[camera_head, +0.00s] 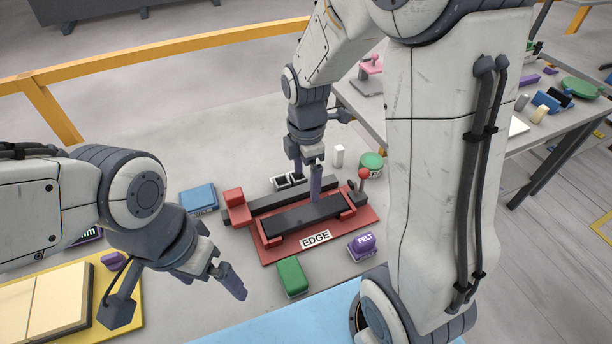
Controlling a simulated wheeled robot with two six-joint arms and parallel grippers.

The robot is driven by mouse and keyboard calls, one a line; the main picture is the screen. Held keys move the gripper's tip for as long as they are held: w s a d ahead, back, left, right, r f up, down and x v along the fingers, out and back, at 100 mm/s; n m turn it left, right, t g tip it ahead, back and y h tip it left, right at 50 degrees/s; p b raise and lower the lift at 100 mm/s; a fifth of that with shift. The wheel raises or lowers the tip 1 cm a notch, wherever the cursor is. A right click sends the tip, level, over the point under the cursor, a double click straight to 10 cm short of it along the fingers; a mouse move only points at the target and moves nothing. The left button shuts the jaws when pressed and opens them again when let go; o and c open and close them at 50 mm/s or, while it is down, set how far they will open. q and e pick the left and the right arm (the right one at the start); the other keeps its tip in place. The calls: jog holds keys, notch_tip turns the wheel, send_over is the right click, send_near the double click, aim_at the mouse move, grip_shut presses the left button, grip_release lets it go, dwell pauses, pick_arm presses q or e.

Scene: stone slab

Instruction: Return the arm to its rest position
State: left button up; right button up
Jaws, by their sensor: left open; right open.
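My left gripper (215,281) is open and empty, pointing down to the right over the slab, between the yellow tray and the green block. My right arm comes in from the upper right and reaches over the middle. My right gripper (307,184) is open and points down over the red fixture marked EDGE (364,222). One finger stands in front of the dark bar (290,218) held in the fixture; I cannot tell whether it touches. Nothing shows between its fingers.
A blue block (199,198), a green block (292,277), a purple FELT block (361,246), a white block (339,156) and a green round tin (371,163) surround the fixture. A yellow tray (134,318) is left; a blue mat (300,325) is in front.

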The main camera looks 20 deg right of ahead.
aim_at(306, 213)
jog(key=shift+f, duration=0.15)
notch_tip(306, 213, down, 12)
jog(key=shift+f, duration=0.2)
notch_tip(306, 213, up, 2)
jog(key=shift+r, duration=0.8)
